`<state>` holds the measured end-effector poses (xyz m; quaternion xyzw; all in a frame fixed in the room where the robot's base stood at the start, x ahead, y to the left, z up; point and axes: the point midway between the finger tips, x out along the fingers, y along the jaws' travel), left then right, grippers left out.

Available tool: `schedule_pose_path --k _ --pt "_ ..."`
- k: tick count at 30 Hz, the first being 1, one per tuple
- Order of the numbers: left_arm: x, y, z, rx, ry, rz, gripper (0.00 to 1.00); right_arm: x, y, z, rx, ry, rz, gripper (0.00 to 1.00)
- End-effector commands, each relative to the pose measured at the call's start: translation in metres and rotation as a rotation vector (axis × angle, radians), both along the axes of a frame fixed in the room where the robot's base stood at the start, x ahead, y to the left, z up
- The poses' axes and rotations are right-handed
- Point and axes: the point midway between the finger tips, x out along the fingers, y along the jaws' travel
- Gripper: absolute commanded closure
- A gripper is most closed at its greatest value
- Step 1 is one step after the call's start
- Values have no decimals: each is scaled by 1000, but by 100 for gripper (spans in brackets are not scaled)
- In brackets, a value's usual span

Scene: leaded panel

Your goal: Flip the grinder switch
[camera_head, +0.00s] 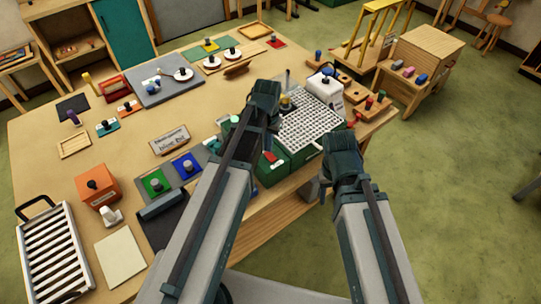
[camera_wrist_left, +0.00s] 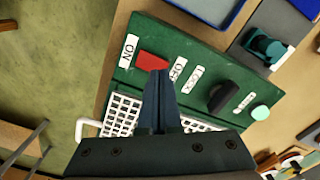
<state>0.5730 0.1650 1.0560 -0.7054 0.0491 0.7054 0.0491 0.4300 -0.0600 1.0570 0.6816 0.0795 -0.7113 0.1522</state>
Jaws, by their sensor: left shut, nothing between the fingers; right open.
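The grinder is a green box (camera_head: 273,173) with a white grid top (camera_head: 312,128). Its green front panel (camera_wrist_left: 185,45) fills the upper part of the left wrist view. The red switch (camera_wrist_left: 152,61) sits there between the ON label (camera_wrist_left: 129,50) and the OFF label (camera_wrist_left: 178,70); it also shows in the head view (camera_head: 270,157). My left gripper (camera_wrist_left: 158,74) is shut and empty, its tips right by the switch's lower edge; I cannot tell whether they touch. My right gripper (camera_head: 324,188) is off the table's front edge, away from the switch, and open.
A black knob (camera_wrist_left: 222,96) and a pale green button (camera_wrist_left: 260,112) sit on the same panel. Blue (camera_head: 187,164) and green (camera_head: 156,184) trays with knobs stand left of the grinder. A white machine (camera_head: 325,88) stands behind it. Open floor lies to the right.

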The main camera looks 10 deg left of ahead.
Motion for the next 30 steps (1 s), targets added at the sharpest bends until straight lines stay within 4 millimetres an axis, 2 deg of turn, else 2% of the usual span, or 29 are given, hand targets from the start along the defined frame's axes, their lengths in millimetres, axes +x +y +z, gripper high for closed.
schedule_pose_path --k 30 --pt "0 0 -7 0 0 0 100 0 0 -7 0 0 0 50"
